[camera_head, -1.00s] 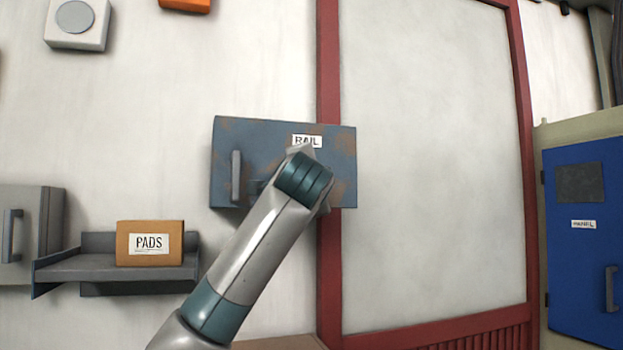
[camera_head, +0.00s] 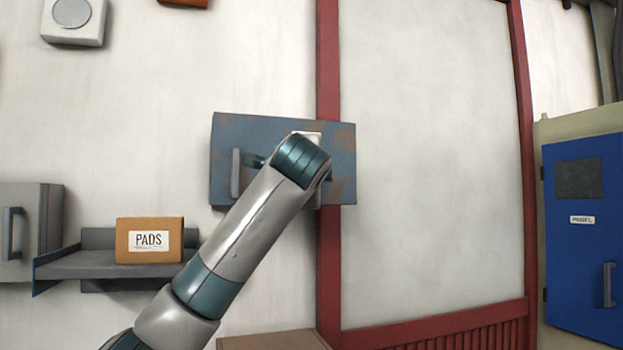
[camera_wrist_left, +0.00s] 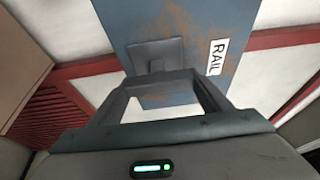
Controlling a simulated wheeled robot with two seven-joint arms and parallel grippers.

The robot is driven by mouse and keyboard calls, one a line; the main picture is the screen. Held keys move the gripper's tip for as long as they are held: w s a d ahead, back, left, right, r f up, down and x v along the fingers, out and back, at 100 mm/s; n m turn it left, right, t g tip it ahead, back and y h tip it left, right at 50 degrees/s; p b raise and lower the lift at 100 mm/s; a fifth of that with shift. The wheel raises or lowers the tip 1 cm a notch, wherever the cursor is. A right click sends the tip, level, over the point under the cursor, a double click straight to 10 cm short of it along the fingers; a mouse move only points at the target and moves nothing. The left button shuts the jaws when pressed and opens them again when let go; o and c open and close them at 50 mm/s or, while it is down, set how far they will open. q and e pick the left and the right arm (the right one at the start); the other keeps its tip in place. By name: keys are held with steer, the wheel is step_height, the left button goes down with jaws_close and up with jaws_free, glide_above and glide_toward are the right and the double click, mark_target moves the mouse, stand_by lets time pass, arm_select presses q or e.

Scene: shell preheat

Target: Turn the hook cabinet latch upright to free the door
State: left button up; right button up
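The blue-grey, rust-marked cabinet (camera_head: 342,160) hangs on the wall over a red post. Its vertical bar handle (camera_head: 236,174) shows at its left. My left arm crosses the cabinet's front and hides my left gripper in the head view. In the left wrist view, the gripper's fingers (camera_wrist_left: 158,80) converge at the small stem of the dark grey hook latch (camera_wrist_left: 157,52), against the cabinet face. The fingers look closed on it, with the exact contact partly hidden. The latch's angle is hard to judge. My right gripper is not in view.
A shelf (camera_head: 75,266) holding a PADS box (camera_head: 150,241) sits left of and below the cabinet. A grey cabinet (camera_head: 30,235) is farther left. A brown box top (camera_head: 270,341) lies below. The pale panel (camera_head: 430,160) to the right is clear.

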arm_select(q)
steer(key=o, duration=0.4)
steer(key=shift+c, duration=0.2)
steer(key=s+a+b, duration=0.1)
steer(key=s+b, duration=0.8)
steer(key=s, duration=0.8)
steer(key=shift+s, duration=0.2)
steer(key=shift+a, duration=0.1)
